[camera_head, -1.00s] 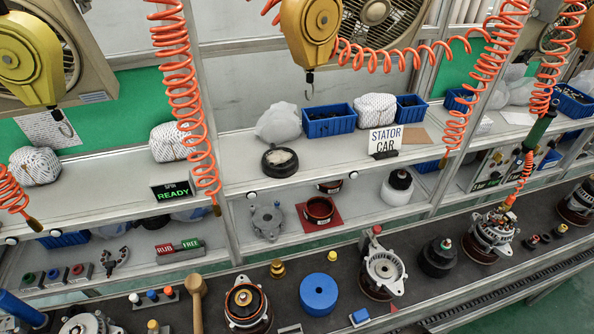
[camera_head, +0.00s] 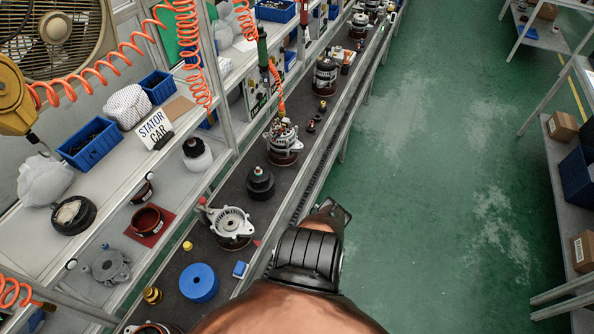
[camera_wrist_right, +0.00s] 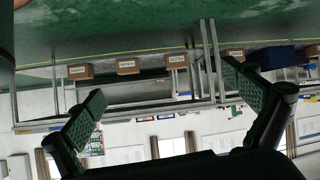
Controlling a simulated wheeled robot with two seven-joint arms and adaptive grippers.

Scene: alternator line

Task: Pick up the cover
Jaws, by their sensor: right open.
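No part is marked as the cover, and I cannot tell for sure which one it is. In the head view a pale metal housing (camera_head: 231,223) sits on a dark red-brown part on the conveyor. A grey metal housing (camera_head: 108,266) lies on the lower shelf at left. My right gripper (camera_wrist_right: 168,108) is open and empty in the right wrist view, its two padded fingers wide apart. In the head view my right arm comes up from the bottom, beside the conveyor's aisle edge; its fingers are not clear there. My left gripper is not in view.
The conveyor (camera_head: 228,264) carries a blue round part (camera_head: 199,282), a black part (camera_head: 260,183) and an alternator (camera_head: 284,141). Orange coiled hoses hang over the shelves. The green aisle floor (camera_head: 440,190) is clear. Boxes (camera_head: 562,126) stand on a rack at right.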

